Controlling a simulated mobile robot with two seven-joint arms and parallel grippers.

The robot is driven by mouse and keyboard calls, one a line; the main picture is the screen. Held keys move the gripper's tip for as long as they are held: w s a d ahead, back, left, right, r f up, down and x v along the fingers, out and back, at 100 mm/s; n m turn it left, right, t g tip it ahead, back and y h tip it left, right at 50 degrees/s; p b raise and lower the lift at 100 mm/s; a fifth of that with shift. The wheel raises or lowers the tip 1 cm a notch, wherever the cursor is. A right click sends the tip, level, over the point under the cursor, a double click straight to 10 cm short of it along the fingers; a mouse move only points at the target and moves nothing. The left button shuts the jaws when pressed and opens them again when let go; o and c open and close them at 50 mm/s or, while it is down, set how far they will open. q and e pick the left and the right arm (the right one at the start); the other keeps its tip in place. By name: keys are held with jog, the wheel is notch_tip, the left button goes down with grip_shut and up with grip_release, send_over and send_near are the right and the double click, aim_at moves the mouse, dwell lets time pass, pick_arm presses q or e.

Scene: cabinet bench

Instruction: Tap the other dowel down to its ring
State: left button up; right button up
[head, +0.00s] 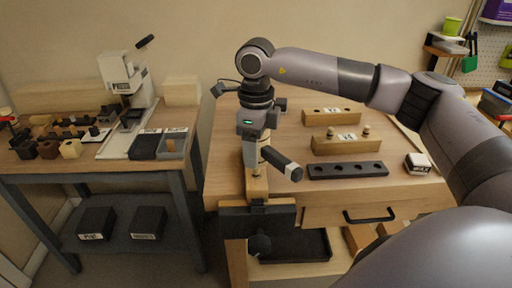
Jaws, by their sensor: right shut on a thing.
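My right gripper (252,142) points down over the left part of the wooden bench. It is shut on a mallet with a dark cylindrical head (281,164), which sticks out to the lower right. A wooden block (257,186) stands upright below the gripper, at the dark vise (257,218) on the bench front. Whether the mallet touches this block, I cannot tell. Two light dowels, one on the left (331,132) and one on the right (366,131), stand in a wooden block (345,146) further right. Their rings are too small to make out. My left gripper is out of view.
A black rack with several holes (347,170) lies in front of the dowel block. Another wooden block (331,117) lies behind. A small black-and-white item (418,163) sits at right. A drawer handle (370,216) projects at the front. A side table with a press (126,75) stands left.

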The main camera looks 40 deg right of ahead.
jog(key=shift+r, duration=0.15)
jog(key=shift+r, duration=0.2)
jog(key=shift+f+b, duration=0.95)
jog(key=shift+f, duration=0.5)
jog(key=shift+r+p, duration=0.75)
jog(key=shift+r, duration=0.25)
jog(key=shift+r, duration=0.1)
jog(key=shift+f+b, duration=0.95)
jog(key=shift+f, duration=0.4)
jog(key=shift+r+p, duration=0.95)
jog(key=shift+r, duration=0.25)
